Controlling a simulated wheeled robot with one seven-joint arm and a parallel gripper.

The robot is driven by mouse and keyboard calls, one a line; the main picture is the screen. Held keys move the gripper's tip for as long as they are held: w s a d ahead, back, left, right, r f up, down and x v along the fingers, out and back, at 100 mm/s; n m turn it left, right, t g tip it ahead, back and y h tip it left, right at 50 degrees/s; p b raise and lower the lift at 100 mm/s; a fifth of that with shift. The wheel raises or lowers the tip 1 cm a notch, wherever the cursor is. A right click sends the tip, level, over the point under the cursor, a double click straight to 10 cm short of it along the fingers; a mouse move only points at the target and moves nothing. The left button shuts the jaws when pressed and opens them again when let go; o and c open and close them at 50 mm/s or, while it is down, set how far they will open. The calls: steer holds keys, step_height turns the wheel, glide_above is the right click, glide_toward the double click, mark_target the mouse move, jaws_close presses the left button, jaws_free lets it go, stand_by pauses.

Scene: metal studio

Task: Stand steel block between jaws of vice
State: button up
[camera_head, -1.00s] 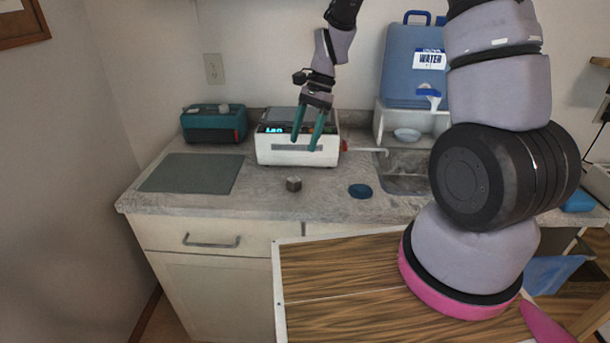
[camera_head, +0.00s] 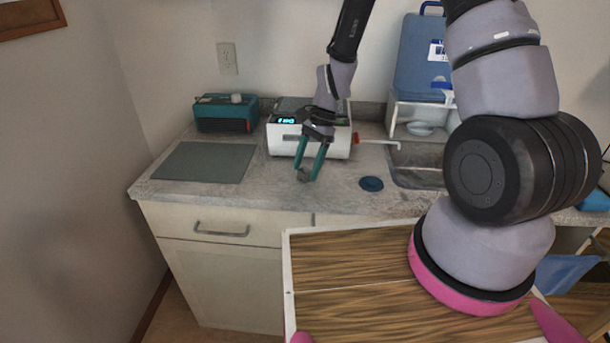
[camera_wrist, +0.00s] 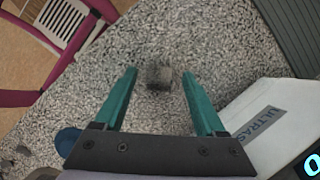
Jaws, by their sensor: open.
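The steel block (camera_head: 304,175) is a small dark grey cube on the speckled grey counter, in front of the white machine. In the head view the fingertips partly hide it. My gripper (camera_head: 306,172) points down at the block with its two teal fingers apart. In the wrist view the block (camera_wrist: 159,78) shows between the open fingertips (camera_wrist: 160,73), with a gap on both sides. No contact with the fingers shows. I cannot make out a vice in either view.
The white ultrasonic machine (camera_head: 342,145) stands just behind the block. A dark mat (camera_head: 203,162) lies to the left, with a teal device (camera_head: 226,113) behind it. A blue disc (camera_head: 371,184) and the sink (camera_head: 420,163) are to the right. The counter's front strip is clear.

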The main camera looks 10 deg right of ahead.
jaws_close()
steer(key=shift+r, duration=0.1)
